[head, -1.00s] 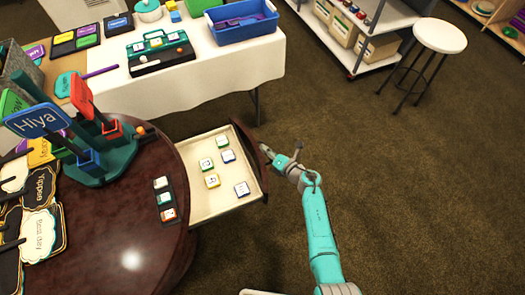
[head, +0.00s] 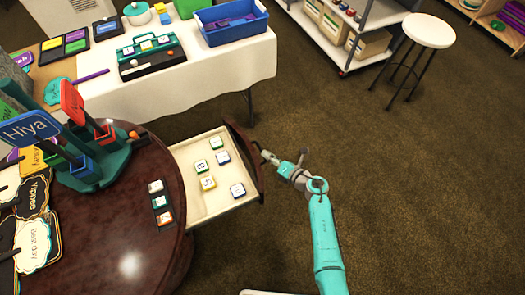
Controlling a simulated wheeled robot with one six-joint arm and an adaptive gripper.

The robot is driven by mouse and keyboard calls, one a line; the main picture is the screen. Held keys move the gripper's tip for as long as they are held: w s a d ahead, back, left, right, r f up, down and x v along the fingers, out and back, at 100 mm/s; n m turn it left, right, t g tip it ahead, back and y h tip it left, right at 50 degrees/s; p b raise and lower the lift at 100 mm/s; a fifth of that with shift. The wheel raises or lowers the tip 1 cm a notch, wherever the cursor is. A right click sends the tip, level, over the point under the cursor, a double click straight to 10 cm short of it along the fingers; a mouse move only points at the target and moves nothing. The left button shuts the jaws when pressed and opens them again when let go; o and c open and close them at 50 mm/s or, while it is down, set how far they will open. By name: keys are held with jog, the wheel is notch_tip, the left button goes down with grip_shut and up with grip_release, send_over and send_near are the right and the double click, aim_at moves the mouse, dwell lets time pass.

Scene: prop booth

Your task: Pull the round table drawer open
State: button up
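The round table (head: 110,230) has a glossy dark reddish-brown top, at the left of the head view. Its drawer (head: 190,158) stands out to the right, clearly open, with a cream inside and a curved dark wood front (head: 243,165). Several white-topped block tiles (head: 208,183) lie in the drawer. My gripper (head: 266,156) is just right of the drawer front, near its far half, at the end of my teal arm. A small gap seems to show between it and the front. The fingertips are too small to tell whether they are open or shut.
A white-clothed table (head: 190,90) with a blue bin (head: 235,32) stands behind the drawer. A wheeled shelf (head: 345,60) and a white stool (head: 428,30) are farther back. Signs in a teal rack (head: 95,165) stand on the round table. The brown carpet (head: 430,200) at right is clear.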

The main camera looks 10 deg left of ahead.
jog(key=v, duration=0.7)
dwell(0.4)
jog(key=s+d+r+m+t+h, duration=0.1)
jog(key=s+d+r+m+h, duration=0.3)
jog(key=s+r+m, duration=0.4)
jog(key=s+d+r+m+t+h, duration=0.2)
jog(key=s+d+r+m+h, duration=0.2)
jog(key=s+m, duration=1.1)
jog(key=s+d+r+m+t+h, duration=0.2)
jog(key=s+d+r+m+h, duration=0.2)
jog(key=s, duration=1.4)
jog(key=d+r+m, duration=0.3)
jog(key=r+m, duration=0.4)
jog(key=r, duration=0.1)
jog(key=shift+d+m, duration=0.25)
jog(key=shift+m, duration=0.05)
jog(key=shift+s, duration=0.1)
